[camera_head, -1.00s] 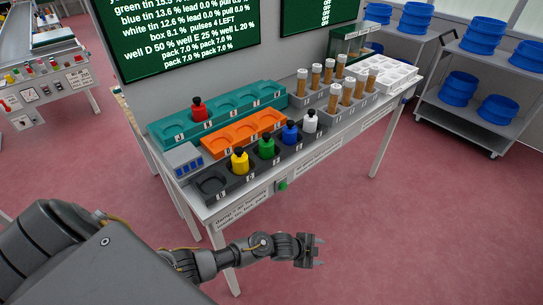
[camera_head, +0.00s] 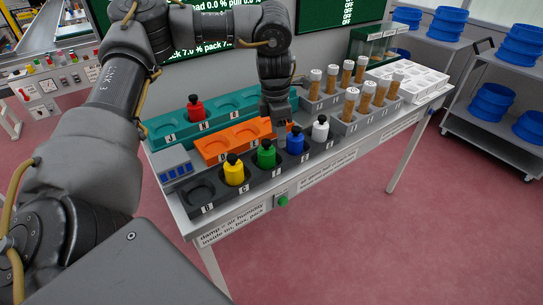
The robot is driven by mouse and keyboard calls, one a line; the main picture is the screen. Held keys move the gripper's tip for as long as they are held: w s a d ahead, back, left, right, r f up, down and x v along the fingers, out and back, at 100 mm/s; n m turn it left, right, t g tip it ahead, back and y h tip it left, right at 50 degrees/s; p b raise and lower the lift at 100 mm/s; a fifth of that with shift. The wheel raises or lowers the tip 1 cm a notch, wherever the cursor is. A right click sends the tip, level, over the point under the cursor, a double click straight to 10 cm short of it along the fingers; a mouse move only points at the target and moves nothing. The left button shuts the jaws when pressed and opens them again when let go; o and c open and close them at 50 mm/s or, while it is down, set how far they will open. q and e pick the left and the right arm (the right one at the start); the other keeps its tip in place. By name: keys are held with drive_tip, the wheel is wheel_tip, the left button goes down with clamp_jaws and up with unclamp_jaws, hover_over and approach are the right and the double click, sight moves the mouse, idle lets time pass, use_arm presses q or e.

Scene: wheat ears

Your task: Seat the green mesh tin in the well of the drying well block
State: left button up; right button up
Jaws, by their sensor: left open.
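The green tin (camera_head: 266,156), with a black top, stands upright in the dark front block (camera_head: 203,205), between the yellow tin (camera_head: 233,172) and the blue tin (camera_head: 294,142). An orange block (camera_head: 210,152) with wells that look empty lies behind it; its right end is hidden by my left gripper. I cannot read which block is the drying well block. My left gripper (camera_head: 283,122) is open and points down over the right end of the orange block, just behind the blue tin and right of the green tin. My right gripper is out of view.
A white tin (camera_head: 320,128) stands right of the blue one. A red tin (camera_head: 195,107) stands in the teal block (camera_head: 160,142) behind. Capped tubes (camera_head: 351,103) stand in grey racks to the right, near a white tray (camera_head: 425,82). The dark block's leftmost well is empty.

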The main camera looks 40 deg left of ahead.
sight(266, 152)
use_arm(q)
drive_tip(key=shift+y, duration=0.4)
drive_tip(key=a, duration=0.1)
drive_tip(key=s+a+r, duration=0.1)
drive_tip(key=a+r, duration=0.1)
drive_tip(key=shift+s+a+r, duration=0.15)
drive_tip(key=shift+s+a, duration=0.15)
drive_tip(key=shift+a, duration=0.1)
wheel_tip(266, 152, down, 5)
drive_tip(key=shift+f+b, duration=0.15)
drive_tip(key=shift+b, duration=0.25)
drive_tip(key=shift+w+d+f, duration=0.1)
drive_tip(key=shift+d+f, duration=0.05)
drive_tip(key=shift+f, duration=1.25)
drive_tip(key=shift+w+d+f, duration=0.1)
drive_tip(key=shift+d+f, duration=0.05)
drive_tip(key=shift+f, duration=1.2)
drive_tip(key=c, duration=0.7)
